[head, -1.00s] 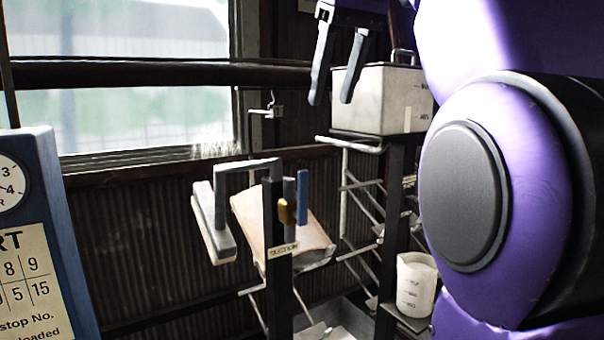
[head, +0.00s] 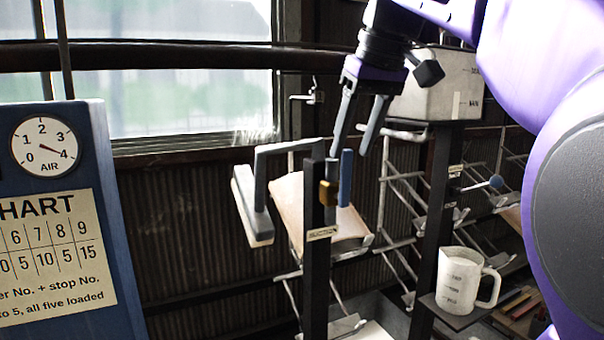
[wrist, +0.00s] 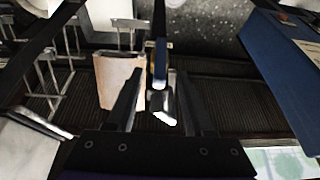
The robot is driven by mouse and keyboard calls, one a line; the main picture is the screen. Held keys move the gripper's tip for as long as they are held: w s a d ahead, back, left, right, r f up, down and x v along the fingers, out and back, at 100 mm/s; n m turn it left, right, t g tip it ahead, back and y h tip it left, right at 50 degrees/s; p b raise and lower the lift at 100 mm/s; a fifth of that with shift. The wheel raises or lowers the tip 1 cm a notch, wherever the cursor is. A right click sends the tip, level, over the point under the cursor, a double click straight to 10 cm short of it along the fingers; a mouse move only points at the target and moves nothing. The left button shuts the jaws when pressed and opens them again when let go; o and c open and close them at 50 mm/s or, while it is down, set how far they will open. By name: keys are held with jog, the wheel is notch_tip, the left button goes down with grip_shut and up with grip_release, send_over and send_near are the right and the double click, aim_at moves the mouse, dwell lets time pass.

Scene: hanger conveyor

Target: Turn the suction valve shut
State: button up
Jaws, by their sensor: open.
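The suction valve is on a dark post (head: 316,270) with a label (head: 322,233) that appears to read SUCTION. Its body (head: 328,192) is brass-coloured, and its blue lever (head: 346,178) stands upright beside the post. My gripper (head: 350,154) points down from above, with its two grey fingers apart and empty. In the head view the lever's top shows between the fingertips. In the wrist view the blue lever (wrist: 160,62) also lies between the fingertips (wrist: 159,76); I cannot tell whether either finger touches it.
A grey bent arm (head: 262,190) and a tan panel (head: 290,200) are close left of and behind the post. A blue board with an AIR gauge (head: 44,146) stands at left. A white jug (head: 462,280) and a pale box (head: 430,90) are at right.

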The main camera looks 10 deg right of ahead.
aim_at(349, 156)
jog(key=shift+b+x, duration=0.4)
jog(key=shift+x, duration=1.9)
grip_shut()
